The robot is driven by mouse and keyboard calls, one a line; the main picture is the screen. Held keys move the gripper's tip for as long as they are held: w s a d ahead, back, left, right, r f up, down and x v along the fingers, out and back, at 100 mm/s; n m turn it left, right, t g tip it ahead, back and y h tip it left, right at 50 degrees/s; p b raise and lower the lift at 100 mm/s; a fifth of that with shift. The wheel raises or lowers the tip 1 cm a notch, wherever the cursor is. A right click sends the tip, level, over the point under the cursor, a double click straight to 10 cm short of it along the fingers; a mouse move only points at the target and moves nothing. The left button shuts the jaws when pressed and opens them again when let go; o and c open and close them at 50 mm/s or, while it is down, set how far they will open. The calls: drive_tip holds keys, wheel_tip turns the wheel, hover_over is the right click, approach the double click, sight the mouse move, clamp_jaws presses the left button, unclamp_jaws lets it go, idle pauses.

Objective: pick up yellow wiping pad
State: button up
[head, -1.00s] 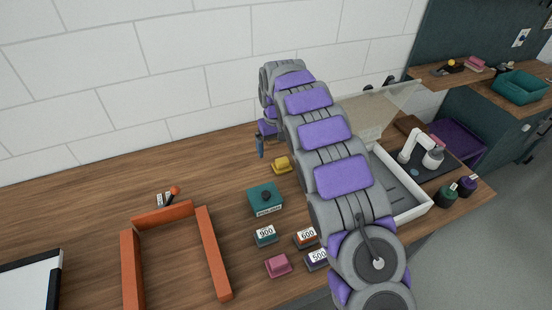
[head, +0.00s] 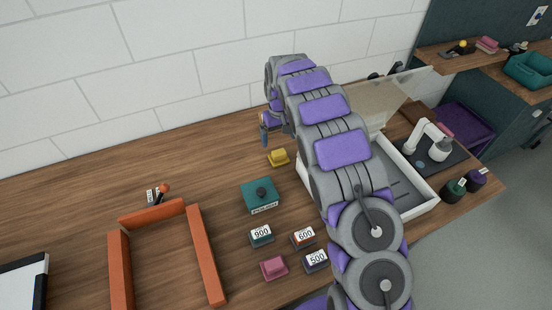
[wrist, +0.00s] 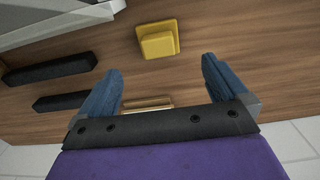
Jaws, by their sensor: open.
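The yellow wiping pad (head: 278,158) lies on the wooden bench in the head view, just below my gripper in the picture. In the wrist view the yellow pad (wrist: 158,40) sits at the top centre, ahead of the fingertips and apart from them. My gripper (wrist: 160,80) is open and empty, with its two blue fingers spread wide. In the head view my gripper (head: 264,135) shows only in part, above the bench beyond the pad. My arm hides some of the bench to the right of the pad.
Blocks marked 900 (head: 261,236), 600 (head: 303,237) and 500 (head: 315,261) and a pink pad (head: 273,268) lie nearer still. A white tray (head: 415,207) is at right, an orange frame (head: 120,270) at left.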

sight(279, 152)
drive_tip(key=d+f, duration=0.2)
drive_tip(key=f, duration=0.1)
drive_tip(key=shift+s+f, duration=0.1)
drive_tip(key=shift+f, duration=0.1)
drive_tip(key=a+f, duration=0.1)
drive_tip(key=f, duration=0.1)
drive_tip(key=a+f+b, duration=0.1)
drive_tip(key=a+f, duration=0.1)
drive_tip(key=shift+a+f, duration=0.1)
drive_tip(key=d+f, duration=0.1)
drive_tip(key=d+f+b, duration=0.1)
drive_tip(key=shift+f, duration=0.3)
drive_tip(key=shift+d+r, duration=0.15)
drive_tip(key=shift+d, duration=0.15)
drive_tip(key=shift+a, duration=1)
drive_tip(key=c, duration=0.6)
drive_tip(key=shift+a, duration=0.1)
drive_tip(key=shift+c, duration=0.5)
drive_tip(key=shift+d, duration=0.5)
drive_tip(key=c, duration=0.3)
drive_tip(key=shift+w+d, duration=0.2)
drive_tip(key=shift+d, duration=0.2)
drive_tip(key=shift+c, duration=0.4)
drive_tip(key=shift+a+r, duration=0.35)
drive_tip(key=r+p, duration=0.2)
drive_tip(key=r, duration=0.7)
drive_tip(key=shift+d, duration=0.2)
drive_tip(key=shift+a+r, duration=0.1)
